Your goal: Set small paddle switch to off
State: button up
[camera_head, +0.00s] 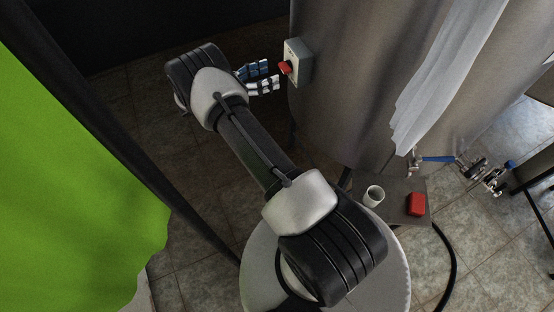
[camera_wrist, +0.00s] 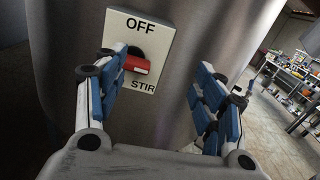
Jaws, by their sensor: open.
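The small paddle switch (camera_head: 285,68) is a red paddle on a light grey box fixed to the tank's side. In the wrist view the red paddle (camera_wrist: 136,64) projects from a dark round hub, on a plate marked OFF above and STIR below. It sits between the two words, closer to STIR. My gripper (camera_head: 275,76) is open in front of the box. In the wrist view my gripper (camera_wrist: 162,70) has its left finger beside the paddle, overlapping it in the picture; I cannot tell whether they touch. The right finger is well to the right, over bare tank wall.
The steel tank (camera_head: 345,100) fills the area behind the switch, with a pale sheet (camera_head: 440,75) hanging on it. A small table (camera_head: 398,205) below holds a white cup (camera_head: 373,196) and a red object (camera_head: 416,204). A green curtain (camera_head: 75,170) hangs at left.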

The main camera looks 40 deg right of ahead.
jog(key=w+b+v, duration=0.1)
jog(key=b+v, duration=0.5)
jog(key=v, duration=0.7)
jog(key=shift+w+f+b, duration=0.3)
jog(key=shift+w+f, duration=0.05)
dwell(0.5)
dwell(0.4)
jog(key=a, duration=0.8)
jog(key=shift+w+r, duration=0.2)
jog(key=shift+r, duration=0.25)
